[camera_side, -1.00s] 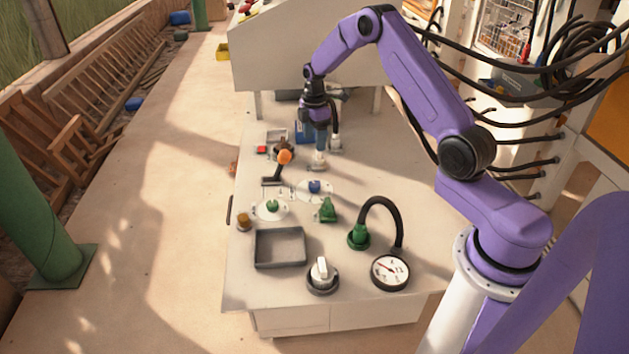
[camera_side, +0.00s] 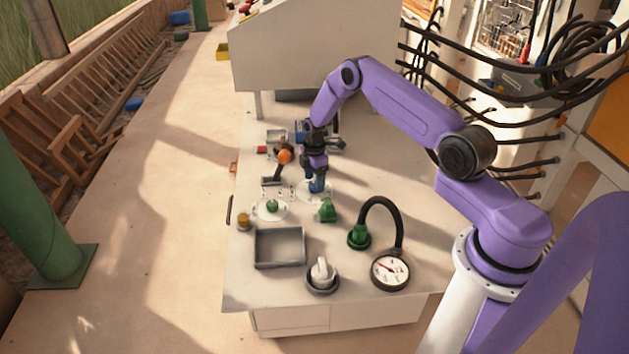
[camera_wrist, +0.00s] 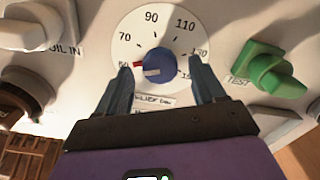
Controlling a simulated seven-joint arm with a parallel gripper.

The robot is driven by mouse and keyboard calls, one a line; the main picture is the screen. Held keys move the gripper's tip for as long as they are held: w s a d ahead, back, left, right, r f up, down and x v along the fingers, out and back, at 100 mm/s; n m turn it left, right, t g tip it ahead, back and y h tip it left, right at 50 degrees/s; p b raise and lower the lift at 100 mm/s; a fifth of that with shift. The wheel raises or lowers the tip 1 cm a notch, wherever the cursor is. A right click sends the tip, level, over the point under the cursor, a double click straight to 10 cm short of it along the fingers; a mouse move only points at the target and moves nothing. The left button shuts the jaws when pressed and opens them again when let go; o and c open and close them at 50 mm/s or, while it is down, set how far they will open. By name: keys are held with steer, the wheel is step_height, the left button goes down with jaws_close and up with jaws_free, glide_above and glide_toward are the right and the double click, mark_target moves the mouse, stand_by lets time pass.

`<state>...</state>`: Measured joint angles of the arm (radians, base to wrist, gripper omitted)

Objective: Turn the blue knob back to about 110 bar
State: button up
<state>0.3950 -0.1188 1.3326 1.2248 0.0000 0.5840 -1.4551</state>
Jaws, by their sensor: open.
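The blue knob (camera_wrist: 160,66) sits on a round white dial (camera_wrist: 143,24) with numbers including 70, 90, 110 and 130. A red mark and a white mark show at the knob's left side, toward the low end of the scale. My gripper (camera_wrist: 161,68) is open, with one finger on each side of the knob; I cannot tell whether they touch it. In the side view my gripper (camera_side: 317,188) is down at the dial (camera_side: 303,194) and mostly hides the knob. A black-rimmed gauge (camera_side: 390,271) stands at the front right, its needle pointing up-left.
A green TEST handle (camera_wrist: 272,72) is close right of the dial. A white knob (camera_wrist: 30,28) is to its left. In the side view an orange-tipped lever (camera_side: 284,157), a green knob (camera_side: 271,206), a grey tray (camera_side: 257,252) and a black hose (camera_side: 383,203) stand nearby.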

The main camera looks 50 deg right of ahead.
steer(key=shift+f, duration=0.45)
steer(key=c, duration=1.1)
steer(key=shift+o, duration=0.2)
